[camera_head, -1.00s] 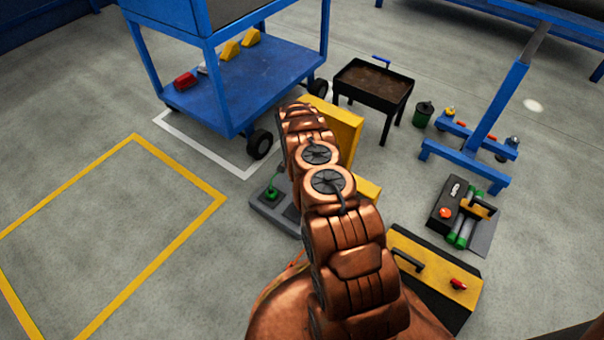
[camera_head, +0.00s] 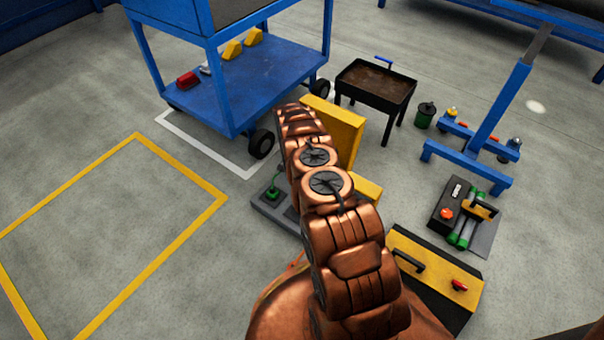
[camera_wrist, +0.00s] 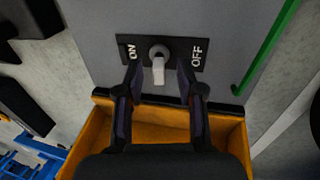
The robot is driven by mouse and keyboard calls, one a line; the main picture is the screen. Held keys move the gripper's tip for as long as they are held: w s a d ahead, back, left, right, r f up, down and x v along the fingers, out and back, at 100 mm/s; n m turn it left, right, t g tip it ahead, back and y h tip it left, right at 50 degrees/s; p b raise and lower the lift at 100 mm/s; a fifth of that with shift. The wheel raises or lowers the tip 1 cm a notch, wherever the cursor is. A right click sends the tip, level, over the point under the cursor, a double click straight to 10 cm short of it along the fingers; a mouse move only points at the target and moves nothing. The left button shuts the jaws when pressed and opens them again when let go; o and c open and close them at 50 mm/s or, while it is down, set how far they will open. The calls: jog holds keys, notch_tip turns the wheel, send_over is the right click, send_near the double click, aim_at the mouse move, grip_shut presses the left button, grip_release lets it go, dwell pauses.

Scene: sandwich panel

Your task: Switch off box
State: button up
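In the wrist view a grey panel (camera_wrist: 100,50) carries a black switch plate (camera_wrist: 180,45) marked ON at left and OFF at right. A light grey switch lever (camera_wrist: 158,70) sits between the words, its tip toward the bottom of the picture. My gripper (camera_wrist: 156,72) is open, with one dark finger on each side of the lever. Whether a finger touches the lever I cannot tell. A yellow box part (camera_wrist: 235,135) lies below the panel. In the head view my arm covers much of the yellow box (camera_head: 340,128), and the switch and gripper are hidden.
A green bar (camera_wrist: 268,45) runs along the panel's right side. In the head view a blue cart (camera_head: 225,90) stands behind, a dark tray stand (camera_head: 375,85) to the right, and a black-and-yellow toolbox (camera_head: 440,270) in front. The floor at left is clear.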

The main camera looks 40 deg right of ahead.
jog(key=v, duration=1.2)
dwell(0.5)
